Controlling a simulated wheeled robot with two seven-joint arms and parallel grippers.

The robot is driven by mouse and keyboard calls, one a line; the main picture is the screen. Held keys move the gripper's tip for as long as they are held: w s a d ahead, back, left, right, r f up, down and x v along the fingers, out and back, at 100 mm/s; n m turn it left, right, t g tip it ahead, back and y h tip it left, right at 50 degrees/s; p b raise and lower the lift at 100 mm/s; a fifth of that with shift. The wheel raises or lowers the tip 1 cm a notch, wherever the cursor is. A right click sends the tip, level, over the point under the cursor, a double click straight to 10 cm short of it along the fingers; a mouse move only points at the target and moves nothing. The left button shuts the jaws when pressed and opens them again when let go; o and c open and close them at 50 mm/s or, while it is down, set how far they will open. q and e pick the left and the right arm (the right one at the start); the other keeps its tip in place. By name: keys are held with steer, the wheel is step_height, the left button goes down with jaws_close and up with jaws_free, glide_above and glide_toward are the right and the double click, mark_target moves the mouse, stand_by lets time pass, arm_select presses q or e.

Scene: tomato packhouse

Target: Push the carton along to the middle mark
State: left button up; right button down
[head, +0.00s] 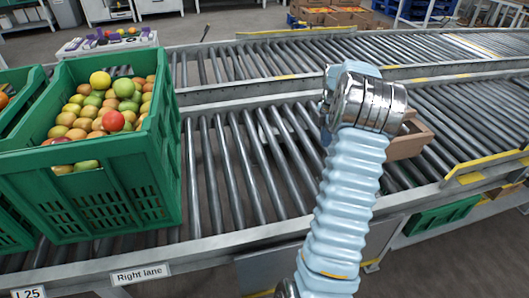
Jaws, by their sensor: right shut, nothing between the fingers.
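A brown carton (410,143) sits on the rollers of the near conveyor, right of centre in the head view. My right arm hides its left part. My right gripper (328,112) is at the end of the pale blue arm, mostly hidden behind its silver wrist. It is shut with nothing in it and is left of the visible part of the carton. I cannot tell whether it touches the carton. I cannot pick out the middle mark with certainty. My left gripper is not in view.
A green crate (112,190) full of tomatoes stands on the rollers at left, with other green crates beside it. Bare rollers (235,165) lie between it and my arm. A yellow-edged guide (485,163) is at right. A second conveyor (250,62) runs behind.

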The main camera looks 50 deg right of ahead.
steer(key=shift+s+d+r+p, duration=0.1)
steer(key=shift+s+d+p, duration=0.2)
steer(key=shift+d, duration=0.3)
steer(key=shift+s+d+p, duration=0.2)
steer(key=shift+s+d, duration=0.2)
steer(key=shift+d, duration=0.15)
steer(key=shift+s+d, duration=0.25)
steer(key=shift+d, duration=0.15)
steer(key=shift+s+d+p, duration=0.3)
steer(key=shift+d+p, duration=0.25)
steer(key=shift+p, duration=0.05)
steer(key=s+d+p, duration=0.2)
steer(key=d, duration=0.1)
steer(key=shift+s+d, duration=0.1)
steer(key=shift+d, duration=0.2)
steer(key=s+d, duration=0.1)
steer(key=d+p, duration=0.1)
steer(key=shift+s+d, duration=0.8)
steer(key=shift+d, duration=0.3)
steer(key=shift+s+d, duration=0.4)
steer(key=shift+d, duration=0.25)
